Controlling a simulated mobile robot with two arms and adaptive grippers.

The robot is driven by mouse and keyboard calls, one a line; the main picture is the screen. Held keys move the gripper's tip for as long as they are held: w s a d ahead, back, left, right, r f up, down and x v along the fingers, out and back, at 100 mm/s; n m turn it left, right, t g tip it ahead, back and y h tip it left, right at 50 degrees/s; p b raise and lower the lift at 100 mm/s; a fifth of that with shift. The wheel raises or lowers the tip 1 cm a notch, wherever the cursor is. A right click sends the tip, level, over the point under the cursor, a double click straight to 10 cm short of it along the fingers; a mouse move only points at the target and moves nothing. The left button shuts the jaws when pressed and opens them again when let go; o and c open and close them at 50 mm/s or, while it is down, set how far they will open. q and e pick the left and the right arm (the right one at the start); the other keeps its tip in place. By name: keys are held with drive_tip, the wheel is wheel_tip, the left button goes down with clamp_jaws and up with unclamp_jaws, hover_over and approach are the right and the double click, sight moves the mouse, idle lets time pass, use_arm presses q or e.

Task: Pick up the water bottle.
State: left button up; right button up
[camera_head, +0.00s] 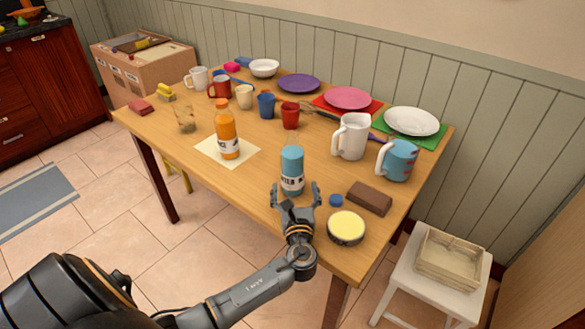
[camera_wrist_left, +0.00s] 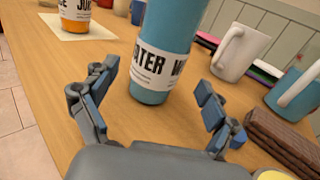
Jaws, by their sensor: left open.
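The water bottle (camera_head: 292,168) is teal with a white label and stands upright near the front edge of the wooden table. In the left wrist view the bottle (camera_wrist_left: 163,48) is large, its label showing "WATER", and it stands just beyond the fingertips. My left gripper (camera_head: 297,190) is open in front of the bottle, with its fingers spread toward either side. It also shows in the left wrist view (camera_wrist_left: 158,90), with nothing held between the fingers. My right gripper is in neither view.
An orange juice bottle (camera_head: 227,135) stands left on a cream mat. A brown block (camera_head: 369,198), a blue cap (camera_head: 336,200) and a yellow-topped round tin (camera_head: 346,227) lie close to the right. A white pitcher (camera_head: 351,137) and a teal mug (camera_head: 396,161) stand behind right.

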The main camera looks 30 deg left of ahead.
sight(293, 175)
use_arm(q)
drive_tip(key=x, duration=0.4)
drive_tip(key=shift+w+a+r, duration=0.2)
drive_tip(key=shift+a+r, duration=0.05)
drive_tip(key=shift+a, duration=0.15)
drive_tip(key=c, duration=1.4)
drive_tip(key=shift+r, duration=0.1)
drive_tip(key=shift+c, duration=1.4)
drive_tip(key=shift+r, duration=0.1)
